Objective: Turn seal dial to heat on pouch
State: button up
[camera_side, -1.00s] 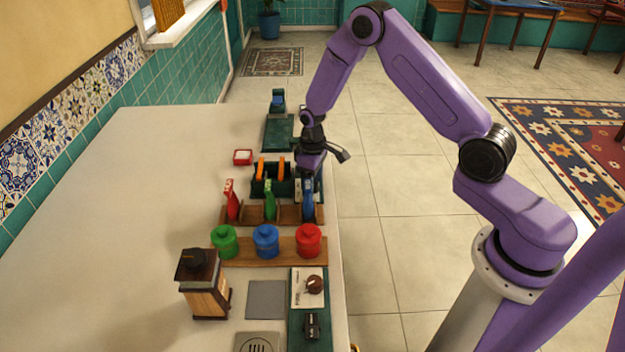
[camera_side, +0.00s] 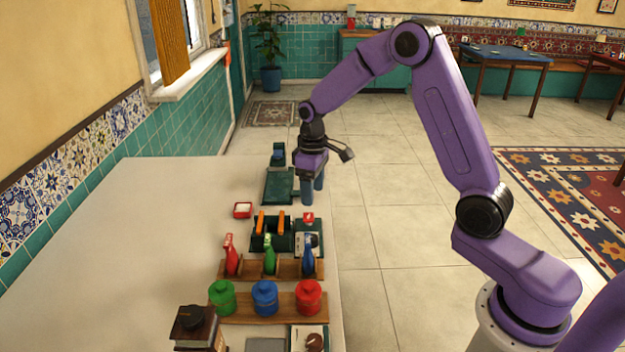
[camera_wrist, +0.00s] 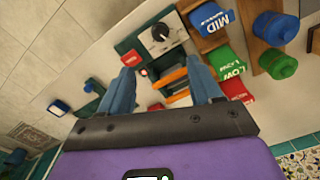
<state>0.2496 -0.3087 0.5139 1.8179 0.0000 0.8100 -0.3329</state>
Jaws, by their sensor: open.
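A dark round dial (camera_side: 314,240) sits on a pale panel beside the dark holder with orange strips. In the wrist view this black dial (camera_wrist: 161,31) shows with a pointer. A second, brown dial (camera_side: 315,342) is cut by the bottom edge; I cannot tell which is the seal dial. Upright red (camera_side: 231,256), green (camera_side: 269,256) and blue (camera_side: 308,256) tagged pieces stand in a wooden rack; I cannot tell whether they are pouches. My gripper (camera_side: 313,190) is open, fingers down, right of the dark green plate (camera_side: 279,186) and beyond the dial. Its fingers (camera_wrist: 162,80) hold nothing visible.
Green (camera_side: 222,298), blue (camera_side: 265,298) and red (camera_side: 308,297) lidded jars stand on a wooden board nearer the camera. The table's left side is clear.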

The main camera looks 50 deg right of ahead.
jog(key=shift+r, duration=1.2)
